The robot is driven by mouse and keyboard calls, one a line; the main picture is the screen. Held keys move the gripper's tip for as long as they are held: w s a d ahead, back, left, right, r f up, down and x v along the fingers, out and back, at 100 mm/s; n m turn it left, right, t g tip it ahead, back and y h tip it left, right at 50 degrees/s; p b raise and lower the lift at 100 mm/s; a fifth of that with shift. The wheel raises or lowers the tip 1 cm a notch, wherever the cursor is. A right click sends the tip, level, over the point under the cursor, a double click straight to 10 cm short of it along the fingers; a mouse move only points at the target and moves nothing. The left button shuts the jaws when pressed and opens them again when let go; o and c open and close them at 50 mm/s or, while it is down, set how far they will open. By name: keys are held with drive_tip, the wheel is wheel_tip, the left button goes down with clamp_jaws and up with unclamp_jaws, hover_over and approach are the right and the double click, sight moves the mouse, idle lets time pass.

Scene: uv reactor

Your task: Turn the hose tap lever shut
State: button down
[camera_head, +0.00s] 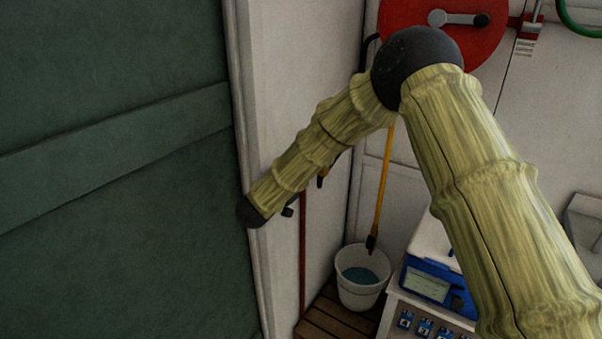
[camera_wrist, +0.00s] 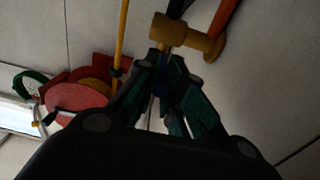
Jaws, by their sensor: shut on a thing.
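The brass-coloured hose tap (camera_wrist: 183,38) is at the top of the wrist view, on an orange-red pipe (camera_wrist: 224,22) along the pale wall. My gripper (camera_wrist: 166,66) has its dark green fingers drawn together just below the tap body. A small bluish part (camera_wrist: 160,88), which looks like the tap lever, shows dimly between the fingers; most of it is hidden. The exact lever angle cannot be made out. In the head view my arm hides most of the tap, and the fingers are largely out of sight behind it.
A red hose reel (camera_head: 478,45) hangs on the wall. A yellow pole (camera_head: 384,185) stands in a white bucket (camera_head: 361,295) on wooden slats. A blue and white device (camera_head: 430,285) sits on a cabinet to the right. A green panel (camera_head: 110,190) fills the left.

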drive_tip(key=shift+r, duration=0.2)
drive_tip(key=c, duration=1.4)
unclamp_jaws()
drive_tip(key=shift+w, duration=0.1)
drive_tip(key=shift+o, duration=0.2)
drive_tip(key=shift+w+f, duration=0.1)
drive_tip(key=shift+f, duration=0.05)
drive_tip(key=shift+d, duration=0.1)
drive_tip(key=v, duration=1.2)
